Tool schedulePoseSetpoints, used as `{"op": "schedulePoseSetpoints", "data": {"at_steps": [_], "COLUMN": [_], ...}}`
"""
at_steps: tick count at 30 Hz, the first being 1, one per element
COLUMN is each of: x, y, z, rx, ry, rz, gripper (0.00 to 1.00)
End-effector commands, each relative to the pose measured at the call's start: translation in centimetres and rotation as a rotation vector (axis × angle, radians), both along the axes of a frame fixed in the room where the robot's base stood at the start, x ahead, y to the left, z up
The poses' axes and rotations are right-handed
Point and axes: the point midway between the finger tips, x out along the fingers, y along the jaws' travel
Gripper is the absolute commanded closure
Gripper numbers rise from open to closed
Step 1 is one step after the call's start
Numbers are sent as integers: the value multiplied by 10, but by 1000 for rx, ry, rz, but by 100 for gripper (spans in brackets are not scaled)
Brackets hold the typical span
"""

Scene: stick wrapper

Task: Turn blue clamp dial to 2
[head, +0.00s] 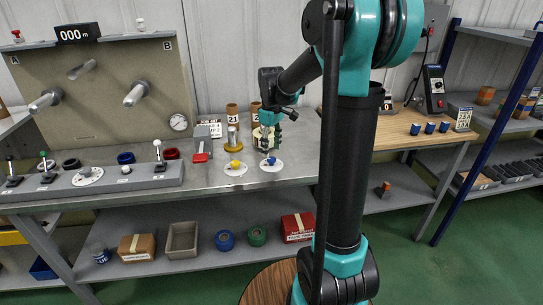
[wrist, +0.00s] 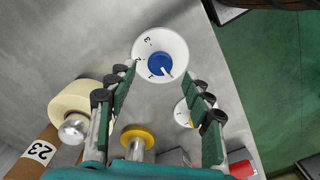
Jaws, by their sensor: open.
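The blue clamp dial (wrist: 160,64) is a blue knob on a white round plate with black numbers 1, 2 and 3. In the wrist view it lies ahead, between the fingertips of my gripper (wrist: 161,72). A white pointer mark on the knob points to the lower right in that view, away from the 2 on the plate's left side. In the head view the blue dial (head: 271,163) is on the bench with my gripper (head: 268,147) just above it. My gripper is open with nothing held; contact with the knob cannot be told.
A yellow dial (head: 235,166) sits left of the blue one; its white plate (wrist: 181,112) is partly behind my right finger. A panel (head: 110,90) with pegs stands at the back left.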

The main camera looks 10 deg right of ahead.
Motion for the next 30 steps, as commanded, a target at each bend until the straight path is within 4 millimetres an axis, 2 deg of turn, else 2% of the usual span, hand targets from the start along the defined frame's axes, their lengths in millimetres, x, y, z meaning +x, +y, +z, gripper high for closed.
{"op": "schedulePoseSetpoints", "data": {"at_steps": [3,9,20,30], "x": [0,0,0,0], "y": [0,0,0,0], "z": [-18,-35,-37,-37], "rx": [0,0,0,0], "ry": [0,0,0,0], "rz": [0,0,0,0], "gripper": [49,49,50,92]}}
